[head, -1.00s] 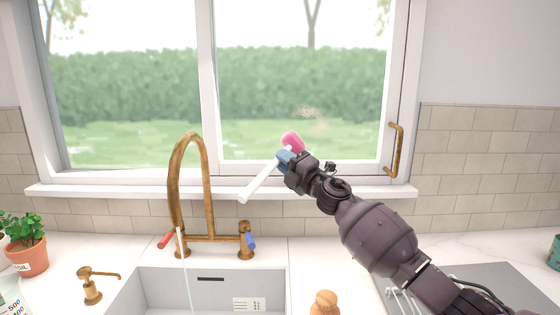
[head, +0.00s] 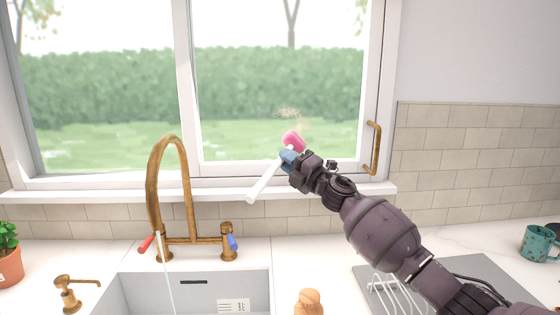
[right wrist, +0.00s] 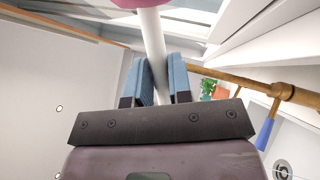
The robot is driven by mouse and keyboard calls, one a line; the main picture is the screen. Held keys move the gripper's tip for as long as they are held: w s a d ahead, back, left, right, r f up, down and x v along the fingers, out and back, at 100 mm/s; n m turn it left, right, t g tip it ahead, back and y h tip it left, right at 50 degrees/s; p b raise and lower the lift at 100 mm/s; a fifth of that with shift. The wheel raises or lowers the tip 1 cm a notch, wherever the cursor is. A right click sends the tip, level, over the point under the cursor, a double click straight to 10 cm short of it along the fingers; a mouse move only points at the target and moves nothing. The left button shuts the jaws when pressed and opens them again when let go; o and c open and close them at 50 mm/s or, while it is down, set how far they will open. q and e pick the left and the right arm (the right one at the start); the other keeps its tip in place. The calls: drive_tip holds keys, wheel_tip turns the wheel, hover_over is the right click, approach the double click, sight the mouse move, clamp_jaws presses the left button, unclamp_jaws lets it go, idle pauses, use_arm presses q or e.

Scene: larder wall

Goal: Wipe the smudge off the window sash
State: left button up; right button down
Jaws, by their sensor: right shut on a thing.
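My right gripper (head: 290,160) is shut on the white handle (head: 266,179) of a wand with a pink head (head: 293,141). The handle slants down to the left and the head points up. In the right wrist view the blue fingers (right wrist: 160,80) clasp the handle (right wrist: 152,40), and part of the pink head (right wrist: 135,3) shows at the top edge. A faint brownish smudge (head: 289,112) shows on the right window sash (head: 378,80), just above the pink head. I cannot tell whether the head touches the glass. My left gripper is out of view.
A brass tap (head: 190,190) stands left of the gripper, with a thin stream of water falling into the sink (head: 135,292). The sash has a brass handle (head: 373,148) at right. A wooden knob-topped object (head: 309,300), a wire rack (head: 395,290) and a teal mug (head: 537,242) stand in front.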

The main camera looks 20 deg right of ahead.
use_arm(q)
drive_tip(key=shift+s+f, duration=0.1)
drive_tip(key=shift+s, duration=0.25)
use_arm(e)
drive_tip(key=shift+s+d, duration=0.2)
drive_tip(key=shift+d, duration=0.8)
drive_tip(key=shift+s+d, duration=0.2)
drive_tip(key=shift+d, duration=0.75)
